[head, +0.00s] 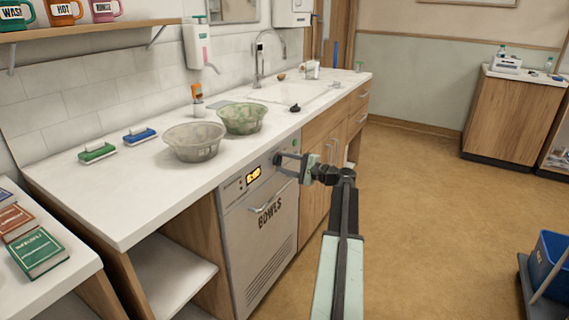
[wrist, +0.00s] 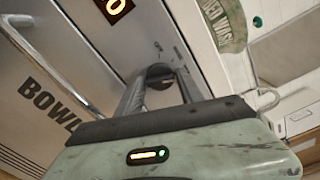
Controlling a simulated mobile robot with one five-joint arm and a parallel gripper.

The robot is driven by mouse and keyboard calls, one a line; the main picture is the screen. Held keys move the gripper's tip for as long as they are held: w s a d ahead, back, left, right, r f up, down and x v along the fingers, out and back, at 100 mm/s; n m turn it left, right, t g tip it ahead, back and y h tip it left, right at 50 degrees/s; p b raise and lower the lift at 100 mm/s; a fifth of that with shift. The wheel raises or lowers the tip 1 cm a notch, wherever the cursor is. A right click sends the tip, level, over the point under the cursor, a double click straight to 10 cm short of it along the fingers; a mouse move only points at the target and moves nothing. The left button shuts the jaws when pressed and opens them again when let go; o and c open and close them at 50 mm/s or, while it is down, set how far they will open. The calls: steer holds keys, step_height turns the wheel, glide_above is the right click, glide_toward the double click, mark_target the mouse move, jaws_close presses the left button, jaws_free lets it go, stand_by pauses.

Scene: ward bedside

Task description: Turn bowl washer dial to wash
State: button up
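The bowl washer (head: 262,235) is a grey-white front panel under the counter, lettered BOWLS, with a bar handle and a lit orange display (head: 253,174). Its dark round dial (wrist: 160,71) shows in the wrist view ahead of my fingers. My gripper (head: 281,164) reaches the panel right of the display, its two fingers apart. In the wrist view my gripper (wrist: 163,80) has its fingertips on either side of the dial. Whether they touch it I cannot tell. The dial's pointer and most markings are hidden or too small to read.
Two bowls, one clear grey (head: 194,143) and one green (head: 242,118), stand on the counter (head: 120,200) above the washer. A green brush (head: 97,153) and a blue brush (head: 139,136) lie left.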

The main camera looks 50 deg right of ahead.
steer(key=shift+o, duration=0.8)
steer(key=v, duration=0.7)
steer(key=shift+s, duration=0.4)
steer(key=shift+d, duration=0.1)
